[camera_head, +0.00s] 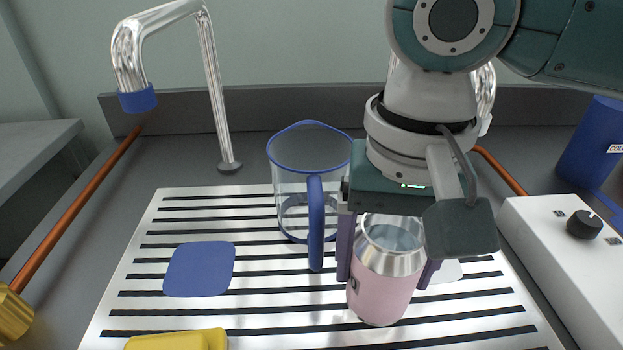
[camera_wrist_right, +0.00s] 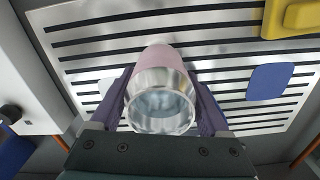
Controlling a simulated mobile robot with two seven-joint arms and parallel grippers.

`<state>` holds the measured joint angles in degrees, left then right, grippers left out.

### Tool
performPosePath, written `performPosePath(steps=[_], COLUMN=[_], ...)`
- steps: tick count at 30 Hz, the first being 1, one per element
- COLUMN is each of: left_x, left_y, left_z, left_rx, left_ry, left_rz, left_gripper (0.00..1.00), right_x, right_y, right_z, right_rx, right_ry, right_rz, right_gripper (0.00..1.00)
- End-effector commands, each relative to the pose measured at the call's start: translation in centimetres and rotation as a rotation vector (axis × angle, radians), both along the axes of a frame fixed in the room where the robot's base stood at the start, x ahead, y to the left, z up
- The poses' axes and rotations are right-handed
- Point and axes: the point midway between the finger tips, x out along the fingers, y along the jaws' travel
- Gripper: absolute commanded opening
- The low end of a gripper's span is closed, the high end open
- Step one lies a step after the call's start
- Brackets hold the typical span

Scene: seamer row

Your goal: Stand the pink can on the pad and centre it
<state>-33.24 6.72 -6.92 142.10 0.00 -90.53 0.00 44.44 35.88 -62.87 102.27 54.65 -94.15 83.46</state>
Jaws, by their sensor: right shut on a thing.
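The pink can (camera_head: 382,295) has a bare metal neck and an open top. My right gripper (camera_head: 388,268) is shut on it, with a purple finger on each side. The can also shows between the fingers in the right wrist view (camera_wrist_right: 165,68), tilted in that picture. In the head view it is near upright, over the front right of the slatted metal grate; I cannot tell whether its base touches. A blue pad (camera_head: 200,269) lies flat on the grate to the left, bare. A whitish pad (camera_head: 445,271) shows partly behind the can and gripper. My left gripper is not in view.
A clear jug (camera_head: 290,180) with blue rim and handle stands just left of my right gripper. A yellow object (camera_head: 178,340) lies at the front edge. A chrome tap (camera_head: 212,80) rises behind; a white box with a knob (camera_head: 565,260) is at right.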

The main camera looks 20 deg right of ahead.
Motion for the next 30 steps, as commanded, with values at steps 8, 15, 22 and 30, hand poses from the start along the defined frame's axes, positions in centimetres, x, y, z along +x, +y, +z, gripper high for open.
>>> performPosePath(steps=[8, 15, 22, 30], left_x=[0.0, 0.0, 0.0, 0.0], left_y=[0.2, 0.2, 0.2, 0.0], left_z=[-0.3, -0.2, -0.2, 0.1], left_rx=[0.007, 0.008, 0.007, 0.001], left_ry=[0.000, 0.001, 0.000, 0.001], left_rz=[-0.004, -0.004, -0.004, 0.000], left_gripper=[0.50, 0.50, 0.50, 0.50], right_x=[0.1, 0.0, 0.0, 0.1], right_y=[0.0, 0.0, 0.0, 0.0], right_z=[-0.8, -1.1, -1.1, 0.1], right_rx=[0.001, 0.000, 0.000, 0.001], right_ry=[-0.003, -0.001, -0.001, -0.003], right_rz=[0.001, 0.001, 0.001, 0.001], right_gripper=[0.03, 0.85, 1.00, 1.00])
